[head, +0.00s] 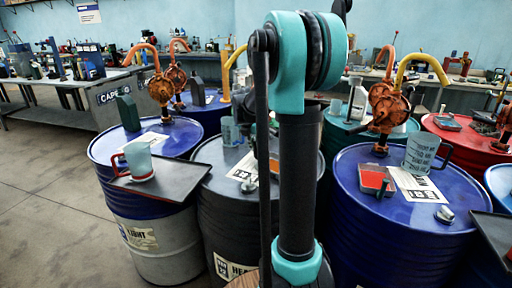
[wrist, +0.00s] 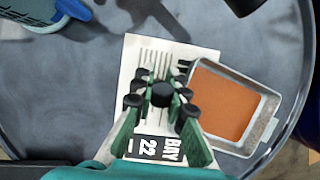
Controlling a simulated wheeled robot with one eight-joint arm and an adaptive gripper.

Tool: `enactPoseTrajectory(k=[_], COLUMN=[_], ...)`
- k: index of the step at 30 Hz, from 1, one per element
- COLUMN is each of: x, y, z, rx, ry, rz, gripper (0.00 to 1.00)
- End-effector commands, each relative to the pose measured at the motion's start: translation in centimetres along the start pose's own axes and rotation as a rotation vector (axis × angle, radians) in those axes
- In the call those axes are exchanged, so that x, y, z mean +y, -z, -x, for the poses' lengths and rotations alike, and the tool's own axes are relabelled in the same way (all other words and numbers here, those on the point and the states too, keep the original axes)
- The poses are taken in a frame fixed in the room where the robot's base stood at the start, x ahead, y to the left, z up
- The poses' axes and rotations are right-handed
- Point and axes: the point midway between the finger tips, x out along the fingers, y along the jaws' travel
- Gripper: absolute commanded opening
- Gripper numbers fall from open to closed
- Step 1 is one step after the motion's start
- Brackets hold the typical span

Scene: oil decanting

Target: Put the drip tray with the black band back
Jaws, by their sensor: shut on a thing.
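In the wrist view my gripper (wrist: 160,100) has green fingers with black pads, closed on a small round black thing (wrist: 163,94). What lies below this thing is hidden. It is over a paper sheet marked BAY 22 (wrist: 148,62) on a grey drum top. A grey drip tray (wrist: 268,131) with an orange-brown inside is just right of the fingers; I cannot tell whether they touch. No black band shows clearly on it. In the head view my arm hides the gripper. Another tray (head: 376,181), orange-red inside, lies on the right blue drum.
A mug (head: 140,161) stands on a dark flat tray (head: 176,180) at the left. Another mug (head: 420,153) stands on the right blue drum (head: 440,205). Rusty pumps (head: 161,88) rise from the drums behind. A teal-blue thing (wrist: 45,12) is at the wrist view's top left.

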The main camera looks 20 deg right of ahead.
Motion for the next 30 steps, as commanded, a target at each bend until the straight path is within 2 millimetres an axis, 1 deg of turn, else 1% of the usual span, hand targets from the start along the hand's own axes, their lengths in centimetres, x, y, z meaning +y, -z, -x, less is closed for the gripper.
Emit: enactPoseTrajectory(k=[4,5,9,17,20,23,26,30], x=[0.0,0.0,0.0,0.0,0.0,0.0,0.0,0.0], y=[0.1,0.1,0.1,0.1,0.0,0.0,0.0,0.0], z=[-0.2,-0.2,-0.1,-0.1,0.2,1.1,2.8,5.8], rx=[0.0,0.0,0.0,0.0,0.0,0.0,0.0,0.0], ry=[0.0,0.0,0.0,0.0,0.0,0.0,0.0,0.0], rz=[0.0,0.0,0.0,0.0,0.0,0.001,0.001,0.002], gripper=[0.0,0.15,0.33,0.34,0.34,0.34,0.34,0.34])
